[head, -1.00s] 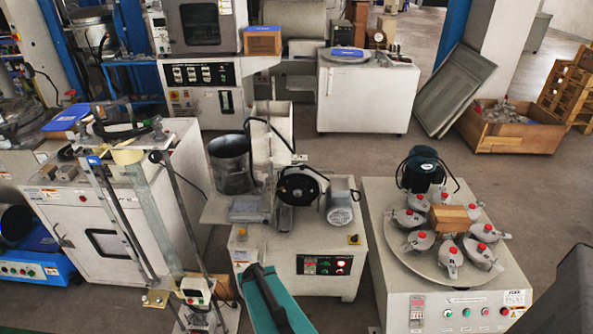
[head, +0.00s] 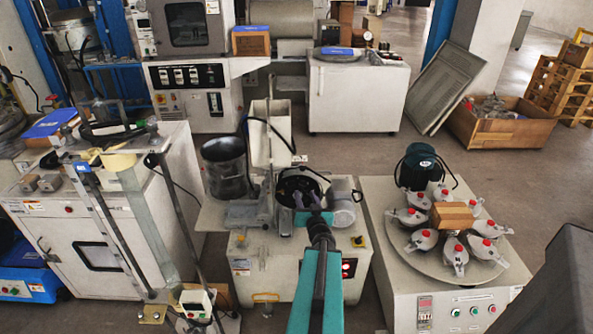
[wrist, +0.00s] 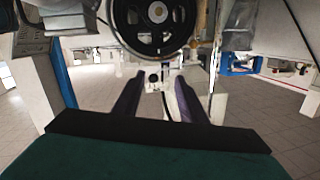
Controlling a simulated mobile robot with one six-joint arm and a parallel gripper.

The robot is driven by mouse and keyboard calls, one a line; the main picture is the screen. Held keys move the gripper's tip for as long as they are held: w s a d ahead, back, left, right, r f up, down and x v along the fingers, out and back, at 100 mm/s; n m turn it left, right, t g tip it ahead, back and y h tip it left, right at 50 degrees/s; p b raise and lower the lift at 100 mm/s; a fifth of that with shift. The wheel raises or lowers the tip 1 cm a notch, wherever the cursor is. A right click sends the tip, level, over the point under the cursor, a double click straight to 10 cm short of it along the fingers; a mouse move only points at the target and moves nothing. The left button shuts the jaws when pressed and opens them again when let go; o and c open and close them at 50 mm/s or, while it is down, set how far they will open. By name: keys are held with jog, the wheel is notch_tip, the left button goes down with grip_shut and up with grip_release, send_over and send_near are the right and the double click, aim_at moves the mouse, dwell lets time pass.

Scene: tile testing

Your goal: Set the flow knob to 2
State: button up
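My gripper (head: 308,199) is at the black wheel (head: 298,183) of the middle grey machine (head: 258,266) in the head view. In the wrist view the two fingers of my gripper (wrist: 158,80) stand apart with nothing held between them. The black spoked wheel (wrist: 150,22) is above and beyond the fingertips there. A small dark round knob (wrist: 153,78) shows between the fingertips, on a pale part of the machine. I cannot tell if it is the flow knob; no numbers can be read. My arm hides part of the machine's front panel in the head view.
A round table of red-capped clamps (head: 398,246) stands on the right. A white cabinet (head: 60,245) with metal rods is on the left. A dark metal bucket (head: 225,170) is left of the wheel. A motor (head: 342,208) sits right of it. Open floor lies behind.

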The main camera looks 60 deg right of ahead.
aim_at(304, 170)
jog(key=shift+s+d+r+t+h, duration=0.15)
jog(key=shift+s+d+r, duration=0.15)
jog(key=shift+r, duration=0.2)
jog(key=shift+s+d+r+t+h, duration=0.1)
jog(key=shift+s+d+r+t, duration=0.15)
jog(key=shift+r, duration=0.2)
jog(key=shift+s+d+r+t+h, duration=0.1)
jog(key=shift+s+d+r, duration=0.2)
jog(key=shift+r, duration=0.2)
jog(key=shift+w+f+b, duration=0.1)
jog(key=shift+w+b, duration=0.1)
jog(key=shift+b, duration=0.15)
jog(key=shift+b+x, duration=1)
jog(key=shift+x, duration=5.75)
grip_shut()
